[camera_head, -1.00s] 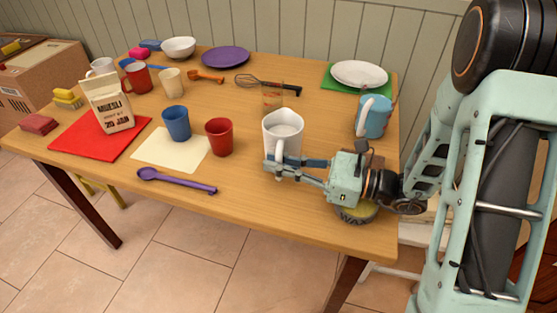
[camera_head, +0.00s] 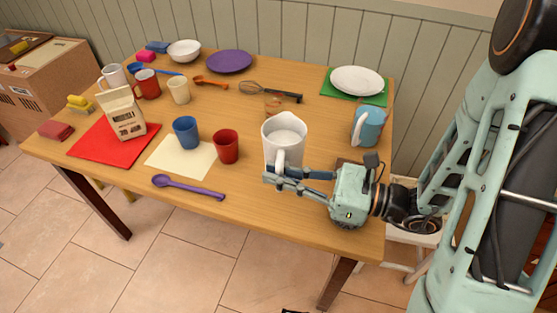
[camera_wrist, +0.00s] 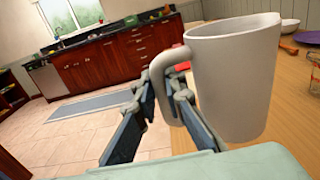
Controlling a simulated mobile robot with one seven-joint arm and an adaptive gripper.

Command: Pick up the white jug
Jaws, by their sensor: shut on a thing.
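The white jug (camera_head: 284,135) is upright near the front right part of the wooden table in the head view. My gripper (camera_head: 272,177) is shut on its handle, with the fingers on either side of it. The wrist view shows the white jug (camera_wrist: 232,85) large, its handle on the left between the fingers of my gripper (camera_wrist: 168,88). The jug seems to be a little above the tabletop, but its base is partly hidden by my fingers in the head view.
A red cup (camera_head: 226,147) and a blue cup (camera_head: 186,133) stand left of the jug. A glass (camera_head: 273,105) is close behind it. A light-blue pitcher (camera_head: 368,127) stands to its right. A whisk (camera_head: 268,91) and white plate (camera_head: 357,80) lie farther back.

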